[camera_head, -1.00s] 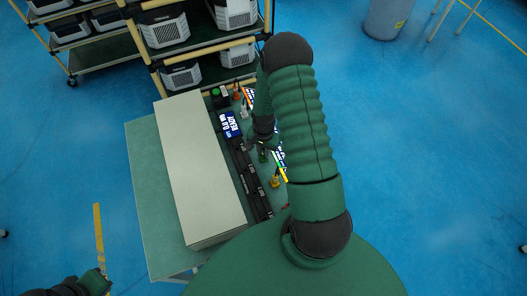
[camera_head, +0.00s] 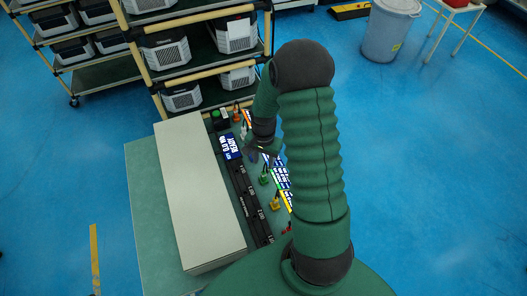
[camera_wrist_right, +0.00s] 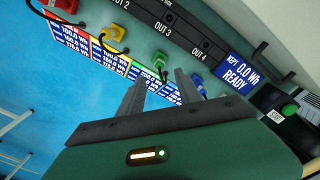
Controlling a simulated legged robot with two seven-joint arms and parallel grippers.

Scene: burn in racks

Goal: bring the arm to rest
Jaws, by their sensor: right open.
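My right arm reaches over the bench, and its gripper (camera_head: 262,152) hangs above the bench's right side, beside the black output panel (camera_head: 246,200). In the right wrist view the gripper (camera_wrist_right: 160,84) has its two grey fingers apart, with nothing seen between them. Beyond the fingertips are a green plug (camera_wrist_right: 125,66), a blue plug (camera_wrist_right: 197,83) and bright cards with Wh values (camera_wrist_right: 113,60). My left gripper is out of view.
A long pale box (camera_head: 195,190) lies on the green bench (camera_head: 146,200). A lit display (camera_wrist_right: 236,76) reads 0.0 Wh READY, near a green button (camera_wrist_right: 289,110). A rack (camera_head: 190,60) stands behind, a grey bin (camera_head: 388,30) farther right. Blue floor is open at right.

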